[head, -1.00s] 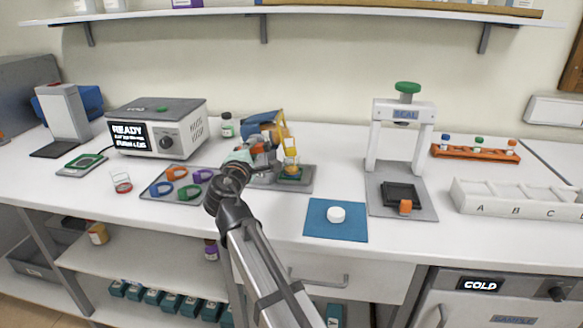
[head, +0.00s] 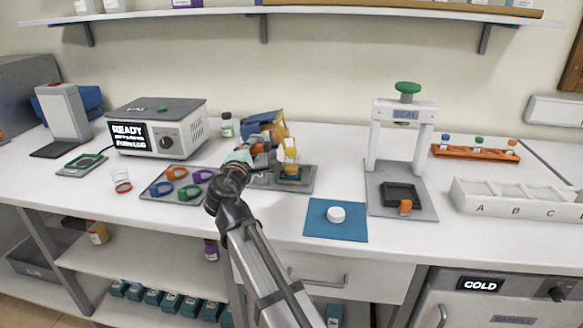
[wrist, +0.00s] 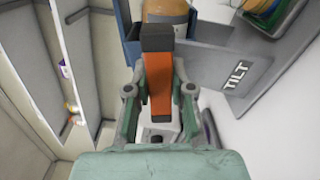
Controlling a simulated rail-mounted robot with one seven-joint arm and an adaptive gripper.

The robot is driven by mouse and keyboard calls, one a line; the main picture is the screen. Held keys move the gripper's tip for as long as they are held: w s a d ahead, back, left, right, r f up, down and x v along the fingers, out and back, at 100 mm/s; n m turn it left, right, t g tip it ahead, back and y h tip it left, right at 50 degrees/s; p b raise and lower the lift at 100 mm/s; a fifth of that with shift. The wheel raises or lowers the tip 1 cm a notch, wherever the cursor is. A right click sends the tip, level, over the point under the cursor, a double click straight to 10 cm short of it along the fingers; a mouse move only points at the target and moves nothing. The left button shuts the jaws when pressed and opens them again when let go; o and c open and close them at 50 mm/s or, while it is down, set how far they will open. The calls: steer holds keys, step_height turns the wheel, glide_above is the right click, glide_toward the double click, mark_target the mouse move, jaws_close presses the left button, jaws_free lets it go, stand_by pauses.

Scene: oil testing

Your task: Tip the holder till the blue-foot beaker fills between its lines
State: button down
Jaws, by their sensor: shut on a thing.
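The blue holder (head: 263,122) is tipped to the right, with an amber bottle (wrist: 166,10) in it. Its amber mouth end leans over a small clear beaker (head: 291,161) standing on a green pad on the grey base plate. Amber liquid shows in the beaker; its lines and foot colour are too small to read. My gripper (wrist: 158,95) is shut on the holder's orange handle (wrist: 159,82), which has dark ends. My wrist partly hides the holder in the head view.
A grey plate with coloured rings (head: 178,184) lies left of the holder. A blue mat with a white cap (head: 336,214) and a white press (head: 399,140) stand to the right. A small glass (head: 121,181) is at the left.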

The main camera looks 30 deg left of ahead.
stand_by(0.4)
steer(key=shift+r+p, duration=0.2)
steer(key=shift+p, duration=0.35)
steer(key=n+p, duration=0.2)
steer(key=p, duration=0.1)
steer(key=shift+r, duration=0.2)
steer(key=n+p, duration=0.5)
steer(key=p, duration=0.1)
steer(key=shift+p, duration=0.3)
steer(key=shift+f+n+p, duration=0.2)
steer(key=shift+n+p, duration=0.6)
steer(key=shift+f, duration=0.2)
steer(key=shift+r+n, duration=0.1)
steer(key=shift+n, duration=0.2)
